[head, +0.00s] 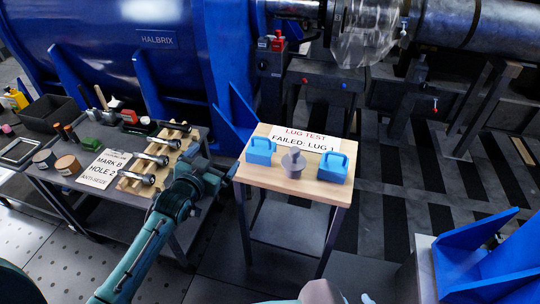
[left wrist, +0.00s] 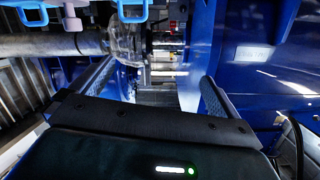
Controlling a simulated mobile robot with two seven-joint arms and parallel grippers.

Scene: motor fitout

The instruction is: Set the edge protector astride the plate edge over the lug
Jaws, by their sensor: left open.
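Two blue blocks with loop handles, which look like edge protectors, stand on a small wooden-topped table (head: 262,180): one on the left (head: 260,151), one on the right (head: 333,169). Between them is a grey knobbed piece (head: 293,163). Parts of these also show upside down at the top of the left wrist view. My left gripper (head: 228,172) is open and empty, just left of the table and apart from the blocks; its two fingers (left wrist: 158,74) show spread. Blue upright plates (head: 478,258) stand at the lower right; I cannot tell which edge bears the lug. My right gripper is not in view.
A sign (head: 303,139) on the table reads "LUG TEST FAILED: LUG 1". A cluttered workbench (head: 60,182) with bolts on a wooden rack (head: 150,165) stands to the left. A big blue motor (head: 130,60) fills the back left. Striped floor lies right of the table.

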